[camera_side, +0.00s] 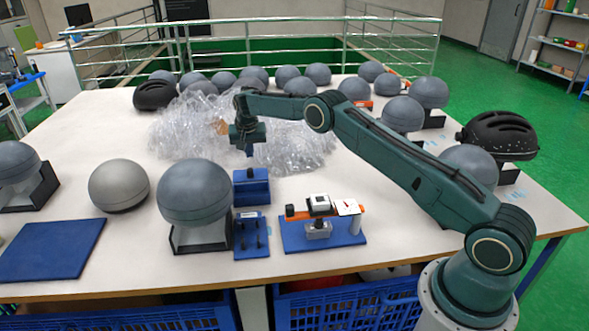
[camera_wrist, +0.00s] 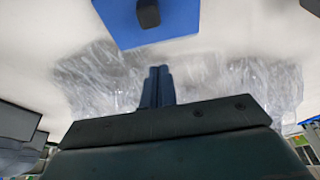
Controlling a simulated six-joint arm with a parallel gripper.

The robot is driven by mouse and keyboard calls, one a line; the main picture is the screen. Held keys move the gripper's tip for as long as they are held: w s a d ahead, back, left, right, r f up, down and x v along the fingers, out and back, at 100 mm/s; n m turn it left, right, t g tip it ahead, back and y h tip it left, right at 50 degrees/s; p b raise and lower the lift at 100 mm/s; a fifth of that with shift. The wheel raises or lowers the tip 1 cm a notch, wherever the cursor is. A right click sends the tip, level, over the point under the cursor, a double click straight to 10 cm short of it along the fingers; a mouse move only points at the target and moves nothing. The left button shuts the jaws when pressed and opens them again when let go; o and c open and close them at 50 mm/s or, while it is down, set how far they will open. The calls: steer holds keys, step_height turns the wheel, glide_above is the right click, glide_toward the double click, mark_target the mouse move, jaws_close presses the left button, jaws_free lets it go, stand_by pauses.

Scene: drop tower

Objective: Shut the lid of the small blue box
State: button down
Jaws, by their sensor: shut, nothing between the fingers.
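The small blue box (camera_side: 252,192) stands near the middle of the white table, behind a blue stand with dark pegs. Its upper part looks darker, and I cannot tell from the side whether its lid is open or shut. In the wrist view a blue panel with a dark knob (camera_wrist: 122,28) shows at the top, probably the box's lid. My gripper (camera_side: 249,153) points down just above and behind the box, apart from it. In the wrist view its two fingers (camera_wrist: 159,70) are together with nothing between them.
A large grey dome (camera_side: 194,190) on a black stand is close left of the box. The blue pegged stand (camera_side: 251,236) is in front, and a blue plate with a small device (camera_side: 322,235) is at front right. Clear plastic wrap (camera_side: 290,155) lies behind.

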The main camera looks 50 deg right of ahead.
mark_target(251, 178)
steer(key=shift+x, duration=1.45)
steer(key=shift+s+a, duration=1.35)
steer(key=shift+s+a, duration=0.1)
steer(key=shift+s+a, duration=2.5)
steer(key=shift+a, duration=0.05)
steer(key=shift+s+a+f, duration=0.1)
steer(key=shift+s+a, duration=0.2)
steer(key=shift+s, duration=0.05)
steer(key=shift+f, duration=0.1)
